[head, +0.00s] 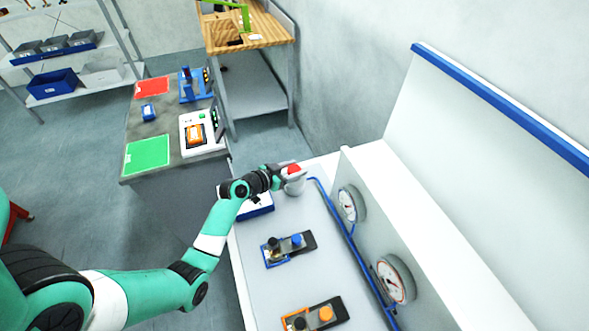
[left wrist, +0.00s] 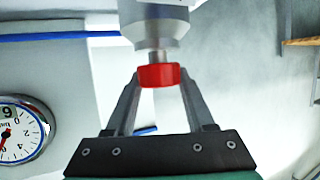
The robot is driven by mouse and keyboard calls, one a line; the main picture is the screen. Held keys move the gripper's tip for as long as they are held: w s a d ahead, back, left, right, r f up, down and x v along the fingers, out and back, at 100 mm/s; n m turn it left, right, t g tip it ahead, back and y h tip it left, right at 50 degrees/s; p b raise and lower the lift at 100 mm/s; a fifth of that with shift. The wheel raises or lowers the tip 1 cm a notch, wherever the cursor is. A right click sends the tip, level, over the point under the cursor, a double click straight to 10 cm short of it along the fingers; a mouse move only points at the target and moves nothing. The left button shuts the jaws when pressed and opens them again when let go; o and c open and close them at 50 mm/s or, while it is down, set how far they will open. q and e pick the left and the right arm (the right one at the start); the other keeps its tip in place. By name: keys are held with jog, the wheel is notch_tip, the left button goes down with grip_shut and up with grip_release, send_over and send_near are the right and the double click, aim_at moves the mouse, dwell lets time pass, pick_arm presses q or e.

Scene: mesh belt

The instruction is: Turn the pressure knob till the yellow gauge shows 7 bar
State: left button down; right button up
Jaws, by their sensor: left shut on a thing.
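A red knob (head: 293,170) sits on a grey-white cylindrical regulator body at the far end of the bench. It also shows in the left wrist view (left wrist: 158,75), below the pale body and its metal stem. My left gripper (head: 280,177) is shut on the red knob, with a finger on each side of it. Two round white gauges, a far one (head: 348,204) and a near one (head: 392,281), are on the panel at the right. Neither looks clearly yellow. A blue-rimmed gauge (left wrist: 24,130) is partly cut off in the left wrist view; its reading is unclear. My right gripper is out of view.
A blue-framed valve block (head: 288,249) and an orange-framed one (head: 315,315) lie on the grey bench (head: 262,285). A blue pipe (head: 345,235) runs along the panel. A low blue-and-white box (head: 258,207) is beneath my left forearm.

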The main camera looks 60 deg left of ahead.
pick_arm(q)
jog(key=shift+c, duration=1.3)
grip_release()
jog(key=shift+s, duration=0.1)
jog(key=p+v, duration=0.5)
jog(key=v, duration=0.6)
jog(key=shift+s, duration=0.25)
jog(key=shift+d+r, duration=0.1)
jog(key=shift+r, duration=0.05)
